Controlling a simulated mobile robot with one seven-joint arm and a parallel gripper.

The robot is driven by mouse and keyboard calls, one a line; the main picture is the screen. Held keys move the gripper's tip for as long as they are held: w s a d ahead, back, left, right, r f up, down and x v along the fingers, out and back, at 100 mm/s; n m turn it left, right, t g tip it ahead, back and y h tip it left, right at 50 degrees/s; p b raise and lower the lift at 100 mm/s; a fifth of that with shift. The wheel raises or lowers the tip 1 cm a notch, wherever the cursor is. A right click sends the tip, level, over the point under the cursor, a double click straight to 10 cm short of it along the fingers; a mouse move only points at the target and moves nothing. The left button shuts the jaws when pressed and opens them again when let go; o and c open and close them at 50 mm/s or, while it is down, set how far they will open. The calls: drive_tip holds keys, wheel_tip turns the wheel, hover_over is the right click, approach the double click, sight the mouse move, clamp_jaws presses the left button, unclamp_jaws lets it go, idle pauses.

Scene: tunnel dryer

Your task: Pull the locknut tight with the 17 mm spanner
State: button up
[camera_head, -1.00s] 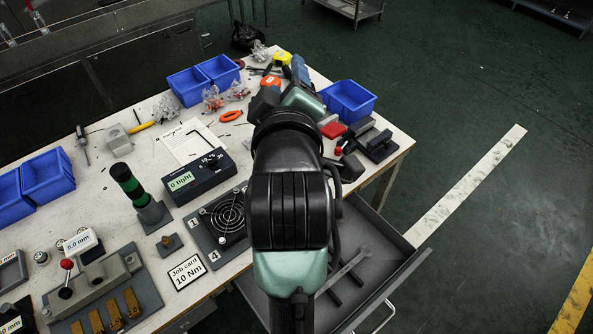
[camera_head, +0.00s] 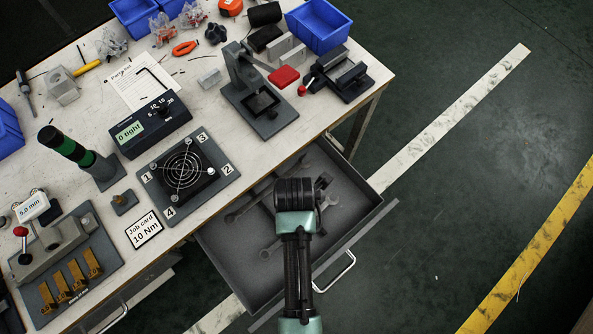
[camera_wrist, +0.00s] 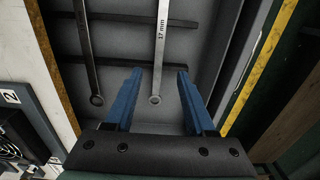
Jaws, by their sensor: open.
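The 17 mm spanner (camera_wrist: 161,45) lies in the open drawer (camera_head: 226,263), its marking readable in the wrist view. Its ring end lies between the two blue fingers of my gripper (camera_wrist: 160,72). The gripper is open and empty, above the drawer; whether it touches the spanner I cannot tell. A second spanner (camera_wrist: 87,50) lies to the left, outside the fingers. In the head view my arm hides part of the drawer and the gripper fingers.
The bench (camera_head: 210,206) carries a fan on a plate (camera_head: 183,172), a display reading "0 tight" (camera_head: 150,128), a green-black post (camera_head: 70,150) and a job card, 10 Nm (camera_head: 144,230). The drawer walls stand close around my gripper. Open floor lies to the right.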

drive_tip(key=shift+w+d+f+b, duration=0.1)
drive_tip(key=shift+w+f+b, duration=0.1)
drive_tip(key=shift+f, duration=1.65)
drive_tip(key=shift+w+d+f+b, duration=0.1)
drive_tip(key=shift+f+b, duration=0.05)
drive_tip(key=shift+f, duration=1.7)
clamp_jaws()
